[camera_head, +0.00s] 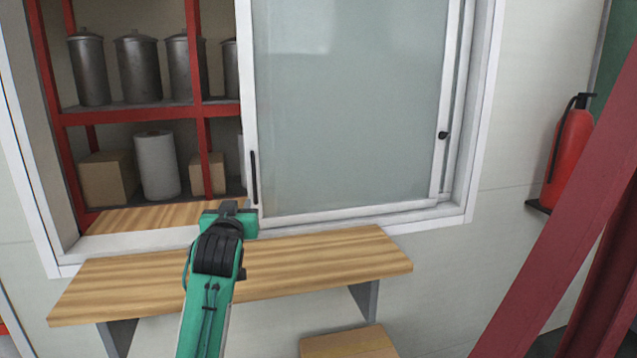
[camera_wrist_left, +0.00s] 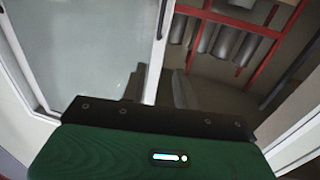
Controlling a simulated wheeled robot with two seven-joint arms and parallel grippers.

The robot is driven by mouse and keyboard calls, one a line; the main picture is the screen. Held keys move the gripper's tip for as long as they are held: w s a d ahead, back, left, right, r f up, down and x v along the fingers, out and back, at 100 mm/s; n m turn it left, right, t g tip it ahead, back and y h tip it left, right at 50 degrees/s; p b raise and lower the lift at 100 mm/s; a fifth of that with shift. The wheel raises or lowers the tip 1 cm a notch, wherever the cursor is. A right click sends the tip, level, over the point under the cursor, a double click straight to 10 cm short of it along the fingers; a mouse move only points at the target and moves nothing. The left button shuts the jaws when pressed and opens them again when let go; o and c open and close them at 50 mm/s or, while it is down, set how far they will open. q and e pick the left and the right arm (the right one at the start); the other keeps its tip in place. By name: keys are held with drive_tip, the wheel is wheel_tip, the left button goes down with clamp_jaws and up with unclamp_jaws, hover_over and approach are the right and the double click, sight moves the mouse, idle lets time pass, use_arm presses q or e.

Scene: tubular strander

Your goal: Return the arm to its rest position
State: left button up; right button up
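My left arm comes up from the bottom of the head view, green with a black wrist. Its gripper (camera_head: 229,207) is in front of the lower left corner of the sliding window panel (camera_head: 345,110), above the wooden shelf. In the left wrist view, the two dark fingers of the left gripper (camera_wrist_left: 160,88) stand apart, and the panel's white edge shows beyond and between them. I see nothing held. Contact with the panel cannot be told. My right gripper is not in view.
A wooden shelf (camera_head: 330,260) juts out below the window. The left opening shows red racks (camera_head: 130,115) with metal canisters (camera_head: 138,65) and boxes. A black handle (camera_head: 254,178) is on the panel. A fire extinguisher (camera_head: 570,150) and red beams (camera_head: 560,230) stand at right.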

use_arm(q)
drive_tip(key=s+a+f+g, duration=0.25)
drive_tip(key=s+f, duration=0.55)
drive_tip(key=f, duration=0.5)
drive_tip(key=s+a+f+g, duration=0.1)
drive_tip(key=s+f+g, duration=0.45)
drive_tip(key=f, duration=0.75)
drive_tip(key=s+f+m+g, duration=0.15)
drive_tip(key=s+f, duration=0.35)
drive_tip(key=s, duration=0.7)
drive_tip(key=s+a+f+g+h, duration=0.1)
drive_tip(key=s+f+g, duration=0.3)
drive_tip(key=s, duration=0.8)
drive_tip(key=s+f+m+g, duration=0.1)
drive_tip(key=s+f, duration=0.4)
drive_tip(key=s, duration=0.7)
wheel_tip(320, 180, down, 33)
drive_tip(key=s+g, duration=0.1)
drive_tip(key=s+a+f, duration=0.2)
drive_tip(key=s+f, duration=0.7)
drive_tip(key=s+a+f+g, duration=0.1)
drive_tip(key=s+f, duration=0.8)
drive_tip(key=shift+s+a+m, duration=0.35)
